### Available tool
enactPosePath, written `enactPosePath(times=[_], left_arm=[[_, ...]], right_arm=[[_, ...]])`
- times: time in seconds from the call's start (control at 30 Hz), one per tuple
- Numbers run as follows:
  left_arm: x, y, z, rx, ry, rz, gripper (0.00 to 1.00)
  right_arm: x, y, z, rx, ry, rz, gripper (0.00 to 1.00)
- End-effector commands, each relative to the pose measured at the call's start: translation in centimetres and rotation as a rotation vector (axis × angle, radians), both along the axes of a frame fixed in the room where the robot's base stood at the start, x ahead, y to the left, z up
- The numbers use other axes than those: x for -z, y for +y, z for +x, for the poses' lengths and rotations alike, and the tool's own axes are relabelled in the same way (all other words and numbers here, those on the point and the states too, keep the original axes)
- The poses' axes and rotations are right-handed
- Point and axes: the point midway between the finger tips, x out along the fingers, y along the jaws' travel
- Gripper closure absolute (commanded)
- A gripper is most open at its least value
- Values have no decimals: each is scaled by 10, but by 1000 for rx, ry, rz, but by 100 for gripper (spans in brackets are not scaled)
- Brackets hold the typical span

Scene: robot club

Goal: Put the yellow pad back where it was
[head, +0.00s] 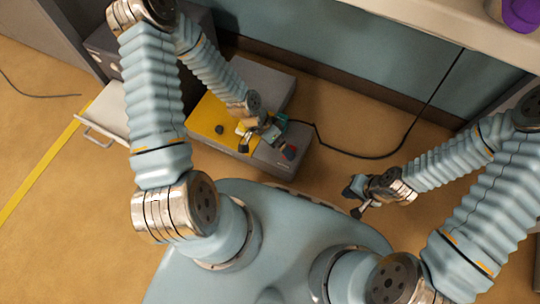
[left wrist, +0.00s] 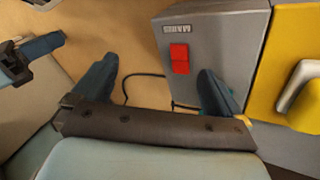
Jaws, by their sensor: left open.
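The yellow pad (head: 205,117) lies on top of a low grey machine (head: 268,88). It has a dark round knob on it. In the left wrist view the yellow pad (left wrist: 285,35) is at the right edge, with a pale grey handle (left wrist: 300,88) on it. My left gripper (head: 263,135) is over the front of the machine, open and empty. In the left wrist view its fingers stand apart on either side of a red switch (left wrist: 180,58), left of the pad. My right gripper (head: 358,195) is apart from the machine to the right, open and empty.
The red switch (head: 290,152) sits on the machine's front right corner. A black cable (head: 345,151) runs from the machine across the floor. A pale open drawer (head: 106,113) stands at left. A shelf (head: 455,28) with a purple object (head: 520,14) is at upper right.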

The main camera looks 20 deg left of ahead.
Motion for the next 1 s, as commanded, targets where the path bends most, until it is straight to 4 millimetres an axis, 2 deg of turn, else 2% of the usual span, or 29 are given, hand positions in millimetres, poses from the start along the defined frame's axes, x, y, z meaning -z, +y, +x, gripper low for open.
enactPosePath(times=[0.03,0.1,0.2,0.3,0.8,0.87,1.0], left_arm=[[5,-10,-20,-124,70,26,0],[10,-13,-40,-322,149,70,0],[14,-8,-57,-519,204,120,0],[15,-5,-63,-610,222,142,0],[16,-4,-62,-622,223,141,0],[16,-4,-62,-621,223,141,8],[15,-4,-62,-621,223,141,29]], right_arm=[[0,0,0,0,0,0,100],[0,0,0,0,0,0,100],[0,0,0,0,0,0,100],[0,0,0,0,0,0,100],[0,0,0,0,0,0,100],[0,0,0,0,0,0,100],[0,0,0,0,0,0,100]])
